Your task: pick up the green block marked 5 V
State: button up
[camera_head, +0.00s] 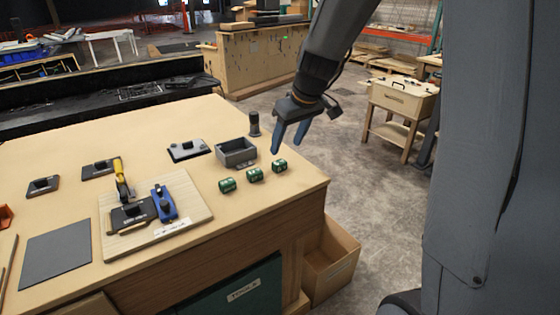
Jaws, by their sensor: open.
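Three small green blocks stand in a slanting row near the right part of the wooden table: a left one (227,185), a middle one (254,175) and a right one (280,166). Each has pale markings, too small to read, so I cannot tell which is marked 5 V. My gripper (288,144) is open and empty, with its blue fingers pointing down. In the picture it is just above the right green block, and it appears apart from it.
A grey open box (237,158) and a dark cylinder (254,130) stand behind the blocks. A wooden board (190,200) with a yellow-handled device (124,195) and a blue part (163,203) lies left. The table's right edge is close to the blocks.

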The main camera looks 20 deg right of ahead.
aim_at(280, 162)
jog(key=shift+p+x, duration=1.15)
jog(key=shift+x, duration=2.6)
jog(key=shift+s+a, duration=0.1)
jog(key=shift+a, duration=0.05)
jog(key=c, duration=1.1)
